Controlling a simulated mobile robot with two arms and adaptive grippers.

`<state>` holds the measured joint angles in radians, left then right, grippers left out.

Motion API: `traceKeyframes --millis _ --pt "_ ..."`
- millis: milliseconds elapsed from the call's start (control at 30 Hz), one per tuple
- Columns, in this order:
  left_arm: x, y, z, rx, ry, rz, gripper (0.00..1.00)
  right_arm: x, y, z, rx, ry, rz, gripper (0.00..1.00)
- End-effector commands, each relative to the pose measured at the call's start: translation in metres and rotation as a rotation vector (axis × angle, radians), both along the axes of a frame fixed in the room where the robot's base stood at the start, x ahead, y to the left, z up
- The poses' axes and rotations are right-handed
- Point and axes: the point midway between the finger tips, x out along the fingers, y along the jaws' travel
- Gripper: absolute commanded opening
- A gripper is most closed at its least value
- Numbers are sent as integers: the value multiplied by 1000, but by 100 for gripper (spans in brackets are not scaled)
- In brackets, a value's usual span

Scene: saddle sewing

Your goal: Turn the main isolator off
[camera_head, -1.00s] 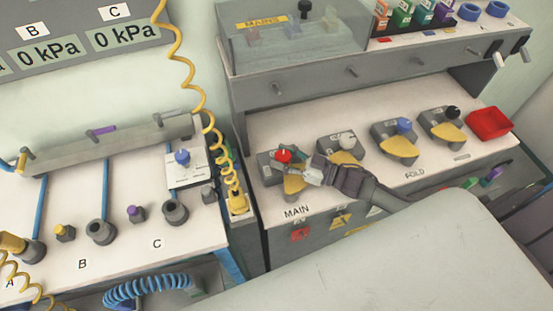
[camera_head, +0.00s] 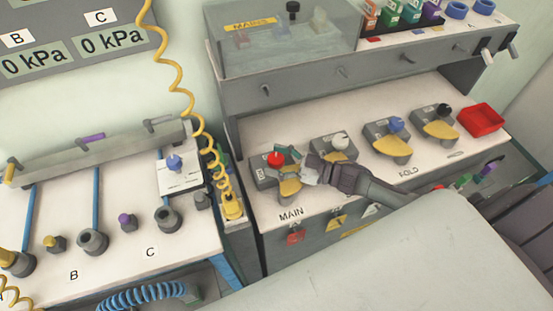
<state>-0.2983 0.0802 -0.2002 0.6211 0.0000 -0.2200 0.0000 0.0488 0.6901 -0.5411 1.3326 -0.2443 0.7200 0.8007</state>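The MAIN unit is a grey box (camera_head: 265,177) with a red knob (camera_head: 275,159) on top and a yellow plate (camera_head: 290,187) at its front right. It stands at the left end of the white bench, behind the MAIN label (camera_head: 291,214). My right gripper (camera_head: 297,163) is just right of the red knob, its fingers spread apart and nothing seen between them. It partly covers the box's right side. Whether a finger touches the box I cannot tell. The knob's exact setting is too small to read. My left gripper is not in view.
Similar units with white (camera_head: 340,141), blue (camera_head: 396,124) and black (camera_head: 444,110) knobs stand to the right, then a red tray (camera_head: 482,120). A clear cover (camera_head: 290,40) with a MAINS label sits on the shelf above. A yellow coiled hose (camera_head: 190,95) hangs at left.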

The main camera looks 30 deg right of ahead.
Motion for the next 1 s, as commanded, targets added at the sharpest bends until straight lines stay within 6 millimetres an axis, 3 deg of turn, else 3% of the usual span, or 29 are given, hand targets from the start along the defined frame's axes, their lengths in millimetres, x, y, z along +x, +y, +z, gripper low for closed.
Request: traceKeyframes --millis 233,633,1000 --pt "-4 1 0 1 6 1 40 -6 -6 0 0 1 0 73" --pt "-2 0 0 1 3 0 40 -46 -50 -1 -1 2 0 73" --pt "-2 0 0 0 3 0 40 -51 -56 0 0 0 0 72"
